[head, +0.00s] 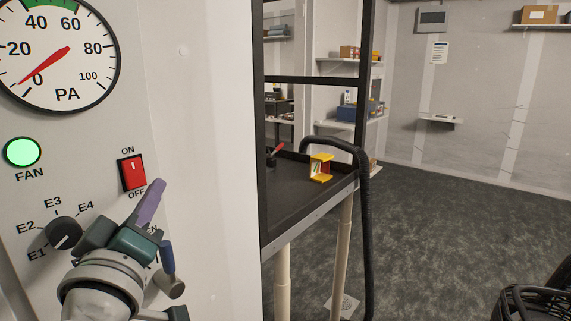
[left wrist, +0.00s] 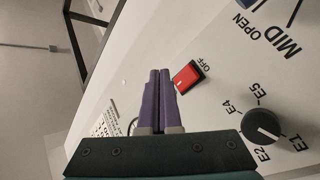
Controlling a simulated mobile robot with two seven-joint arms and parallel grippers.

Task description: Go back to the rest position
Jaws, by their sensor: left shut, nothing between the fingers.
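My left gripper (head: 154,203) is in front of the white control panel (head: 190,230), just below and right of the red ON/OFF rocker switch (head: 133,173). Its purple fingers are shut with nothing between them; they also show in the left wrist view (left wrist: 158,75), beside the red switch (left wrist: 187,78). I cannot tell whether the fingertips touch the panel. The green FAN lamp (head: 22,152) is lit. The dark selector knob (head: 63,232) has its pointer toward E1. The PA gauge (head: 50,55) needle points near 0. My right gripper is not in view.
Right of the panel stands a black-framed bench (head: 310,215) with a yellow holder (head: 320,168) and a thick black hose (head: 367,220). The dark carpet (head: 450,220) farther right is open. A black object (head: 535,300) stands at the lower right corner.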

